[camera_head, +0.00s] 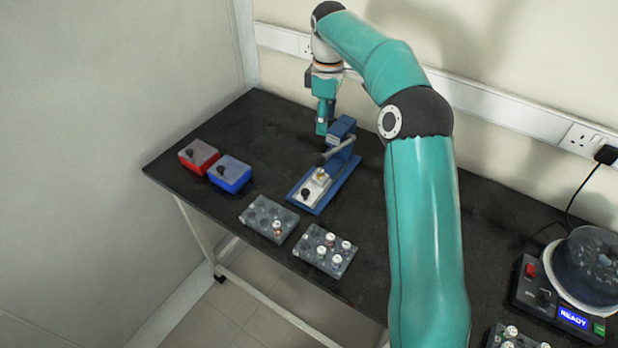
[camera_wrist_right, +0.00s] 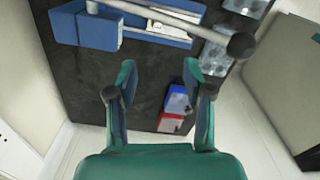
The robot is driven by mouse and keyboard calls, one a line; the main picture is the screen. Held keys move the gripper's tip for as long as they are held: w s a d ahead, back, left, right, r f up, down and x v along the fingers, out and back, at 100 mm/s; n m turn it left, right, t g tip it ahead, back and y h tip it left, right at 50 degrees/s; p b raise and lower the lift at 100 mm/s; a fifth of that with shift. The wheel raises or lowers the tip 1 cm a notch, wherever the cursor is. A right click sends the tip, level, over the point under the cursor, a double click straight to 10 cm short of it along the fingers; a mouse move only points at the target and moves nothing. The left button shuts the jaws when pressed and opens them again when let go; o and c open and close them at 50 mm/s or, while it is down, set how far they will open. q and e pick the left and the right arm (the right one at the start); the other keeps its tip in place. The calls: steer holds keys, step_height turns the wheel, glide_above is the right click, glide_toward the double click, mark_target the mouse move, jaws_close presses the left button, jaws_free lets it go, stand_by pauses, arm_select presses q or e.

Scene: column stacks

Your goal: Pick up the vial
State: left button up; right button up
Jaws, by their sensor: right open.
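Several white-capped vials (camera_head: 321,250) stand in a grey rack (camera_head: 310,262) near the front edge of the table. Another vial (camera_head: 277,226) stands in a second grey rack (camera_head: 258,207) to its left. A small pale round item, perhaps a vial, sits on the blue lever device (camera_head: 325,195); I cannot tell which. My right gripper (camera_head: 322,126) is above the table, behind and left of the device's lever. In the right wrist view (camera_wrist_right: 159,75) its fingers are apart with nothing between them. My left gripper is not in view.
A red box (camera_head: 198,155) and a blue box (camera_head: 230,174) stand at the table's left. A round machine (camera_head: 545,292) with a "READY" display is at the right. Another vial rack (camera_head: 497,338) is partly cut off at the bottom right. The table's back left is clear.

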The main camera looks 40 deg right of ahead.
steer(key=f, duration=0.2)
glide_above(321, 170)
step_height(321, 170, down, 10)
steer(key=shift+s+a+f+b, duration=0.1)
steer(key=shift+f+b, duration=0.05)
steer(key=shift+b, duration=0.3)
steer(key=shift+f+p, duration=0.55)
steer(key=shift+f, duration=2.05)
steer(key=shift+c, duration=0.3)
steer(key=c, duration=0.8)
